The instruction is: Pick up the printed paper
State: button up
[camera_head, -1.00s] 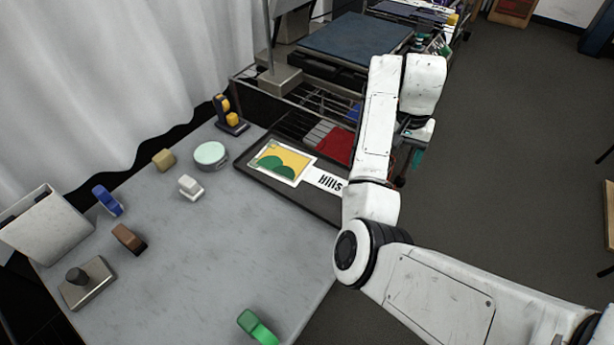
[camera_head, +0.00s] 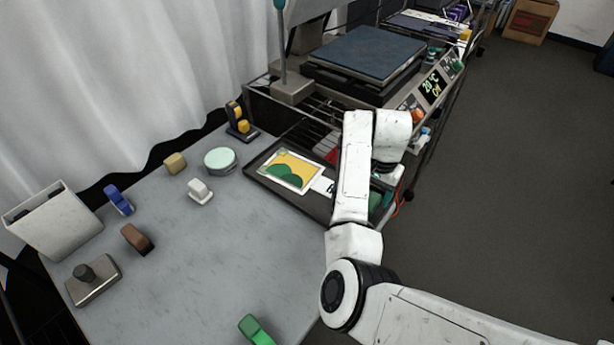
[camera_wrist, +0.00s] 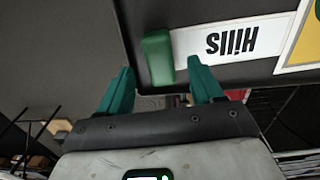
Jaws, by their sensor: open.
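The printed paper (camera_head: 291,171), a yellow and green hill picture with a pale border, lies in a dark tray (camera_head: 262,181) at the table's far right. A white strip reading "Hills" (camera_wrist: 238,40) extends from its side; in the head view my arm covers much of it. In the wrist view only a corner of the paper (camera_wrist: 306,48) shows at the right edge. My gripper (camera_wrist: 163,82) is open, its teal fingers apart at the strip's far end from the picture. A green block (camera_wrist: 158,58) at the strip's end lies between and just beyond the fingertips. I cannot tell whether they touch it.
A rack with a blue-topped press (camera_head: 365,55) stands behind the tray. The table's middle is clear.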

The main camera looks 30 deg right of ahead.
jog(key=shift+f, duration=1.1)
jog(key=c, duration=1.1)
jog(key=shift+r, duration=0.1)
jog(key=shift+c, duration=0.2)
